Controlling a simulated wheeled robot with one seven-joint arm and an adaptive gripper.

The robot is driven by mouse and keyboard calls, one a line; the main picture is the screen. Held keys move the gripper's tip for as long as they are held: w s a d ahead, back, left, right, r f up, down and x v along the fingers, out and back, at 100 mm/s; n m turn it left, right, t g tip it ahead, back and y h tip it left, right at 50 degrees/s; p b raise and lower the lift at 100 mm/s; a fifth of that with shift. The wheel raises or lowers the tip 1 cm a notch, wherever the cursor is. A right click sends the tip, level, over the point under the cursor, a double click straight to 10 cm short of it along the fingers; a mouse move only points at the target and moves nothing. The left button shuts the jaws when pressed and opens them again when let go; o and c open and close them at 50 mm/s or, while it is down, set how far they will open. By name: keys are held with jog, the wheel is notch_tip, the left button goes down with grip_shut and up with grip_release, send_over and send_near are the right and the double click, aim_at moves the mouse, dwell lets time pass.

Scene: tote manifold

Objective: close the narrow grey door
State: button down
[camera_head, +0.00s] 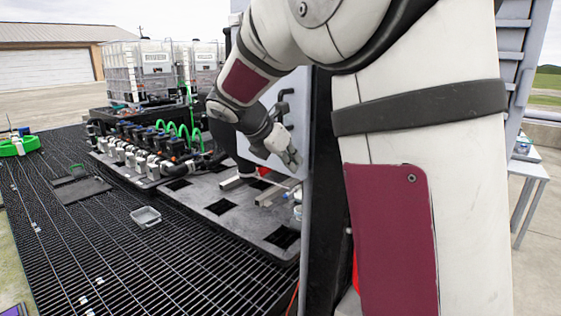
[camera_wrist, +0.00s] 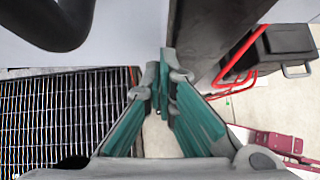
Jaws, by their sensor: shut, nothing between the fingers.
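The narrow grey door (camera_head: 303,120) stands upright in the middle of the head view, seen at a steep angle, with a black handle (camera_head: 283,104) on its face. My arm covers part of it. In the wrist view, the grey door (camera_wrist: 130,35) fills the top, with the dark curved handle (camera_wrist: 60,22) at upper left. My gripper (camera_head: 291,161) is in front of the door, below the handle. Its fingers (camera_wrist: 163,85) are together with nothing between them, close to the door's lower part; whether they touch it I cannot tell.
A black grating floor (camera_head: 150,250) spreads left, with a small grey tray (camera_head: 146,216) on it. Caged white totes (camera_head: 150,70) stand behind. A black case (camera_wrist: 285,45) shows in the wrist view.

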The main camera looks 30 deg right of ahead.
jog(key=shift+d, duration=0.1)
jog(key=shift+w+d+n+t+p, duration=0.15)
jog(key=shift+d+n+t+p, duration=0.2)
jog(key=shift+d, duration=0.55)
jog(key=shift+w+d+n+t+p, duration=0.2)
jog(key=shift+d+n+p, duration=0.25)
jog(key=shift+d, duration=0.4)
